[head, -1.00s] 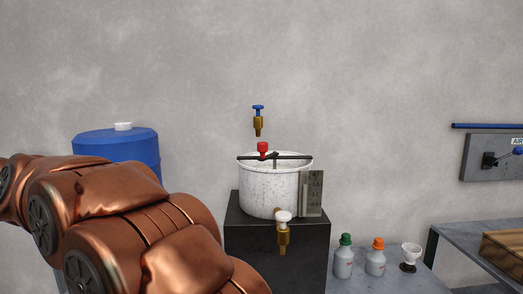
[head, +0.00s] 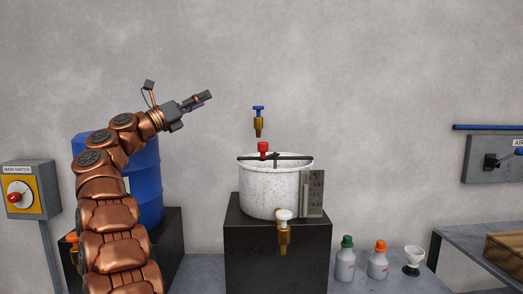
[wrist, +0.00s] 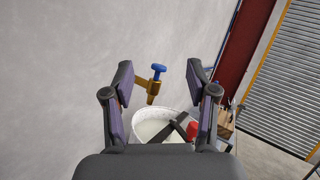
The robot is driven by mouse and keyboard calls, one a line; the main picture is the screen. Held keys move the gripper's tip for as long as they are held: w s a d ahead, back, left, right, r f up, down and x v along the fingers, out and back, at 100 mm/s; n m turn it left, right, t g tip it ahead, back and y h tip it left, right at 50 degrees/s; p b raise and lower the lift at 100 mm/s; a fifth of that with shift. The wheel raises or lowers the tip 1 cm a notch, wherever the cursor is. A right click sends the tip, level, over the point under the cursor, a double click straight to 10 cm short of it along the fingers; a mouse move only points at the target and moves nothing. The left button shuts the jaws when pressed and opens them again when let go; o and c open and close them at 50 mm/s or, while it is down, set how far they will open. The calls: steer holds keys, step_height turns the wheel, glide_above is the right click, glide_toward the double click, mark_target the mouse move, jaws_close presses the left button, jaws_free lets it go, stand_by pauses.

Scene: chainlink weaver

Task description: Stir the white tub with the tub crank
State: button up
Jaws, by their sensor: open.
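The white tub (head: 268,190) stands on a black block in the middle of the head view. The tub crank (head: 290,157) is a dark bar across the tub's top with a red knob (head: 263,148) on its left part. My gripper (head: 205,96) is up and to the left of the tub, above its rim, apart from it and empty. In the wrist view my gripper (wrist: 162,95) has its fingers spread wide. Past them show the tub (wrist: 150,122), the dark crank bar (wrist: 176,126) and the red knob (wrist: 193,130), partly hidden by the right finger.
A brass tap with a blue handle (head: 258,121) hangs above the tub. A white-handled tap (head: 284,228) is at the tub's front, beside a grey gauge plate (head: 313,193). A blue drum (head: 147,180) stands left behind my arm. Bottles (head: 345,260) stand at right.

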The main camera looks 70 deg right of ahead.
mark_target(263, 153)
steer(key=s+f+m+g+y, duration=0.4)
steer(key=s+f+m+y, duration=0.5)
steer(key=s+f, duration=0.35)
steer(key=shift+w+d+b+x, duration=0.15)
steer(key=shift+b+x, duration=0.25)
steer(key=shift+x, duration=1.35)
steer(key=shift+w+d+b+x, duration=0.1)
steer(key=shift+d+b+x, duration=0.2)
steer(key=shift+x, duration=1.45)
steer(key=shift+a+f, duration=0.1)
steer(key=shift+f, duration=0.1)
steer(key=shift+c, duration=0.4)
jaws_close()
